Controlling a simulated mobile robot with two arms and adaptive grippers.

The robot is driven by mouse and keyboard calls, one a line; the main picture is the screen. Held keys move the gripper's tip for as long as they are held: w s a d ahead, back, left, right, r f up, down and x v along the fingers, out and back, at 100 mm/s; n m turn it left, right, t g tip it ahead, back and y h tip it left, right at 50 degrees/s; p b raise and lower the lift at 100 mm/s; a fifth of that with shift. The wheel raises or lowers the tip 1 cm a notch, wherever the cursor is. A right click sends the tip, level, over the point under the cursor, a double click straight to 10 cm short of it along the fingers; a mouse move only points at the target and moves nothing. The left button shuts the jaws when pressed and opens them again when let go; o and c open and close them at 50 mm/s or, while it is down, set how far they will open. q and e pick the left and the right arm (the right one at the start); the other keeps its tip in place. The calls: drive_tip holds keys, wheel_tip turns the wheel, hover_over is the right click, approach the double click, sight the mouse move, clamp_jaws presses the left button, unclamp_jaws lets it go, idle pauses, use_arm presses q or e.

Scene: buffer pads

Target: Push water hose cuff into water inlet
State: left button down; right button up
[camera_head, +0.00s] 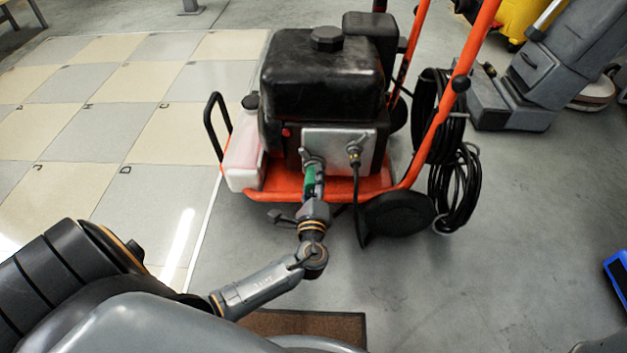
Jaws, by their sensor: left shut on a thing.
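A pressure washer with a black tank (318,78) and orange frame stands in the middle of the head view. On its front is a silver panel (335,139). My left gripper (313,178) reaches up to the left part of this panel and is shut on a green hose cuff (309,186). The gripper largely covers the cuff and the water inlet behind it, so I cannot tell whether the cuff touches the inlet or is in it. My right gripper is not in view.
A brass fitting with a black hose (357,190) hangs close to the right of my left gripper. A coiled black hose (455,185) and a black wheel (398,213) are further right. Grey cleaning machines (560,65) stand at the back right.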

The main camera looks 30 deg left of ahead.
use_arm(q)
drive_tip(key=shift+w, duration=0.1)
drive_tip(key=c, duration=0.7)
unclamp_jaws()
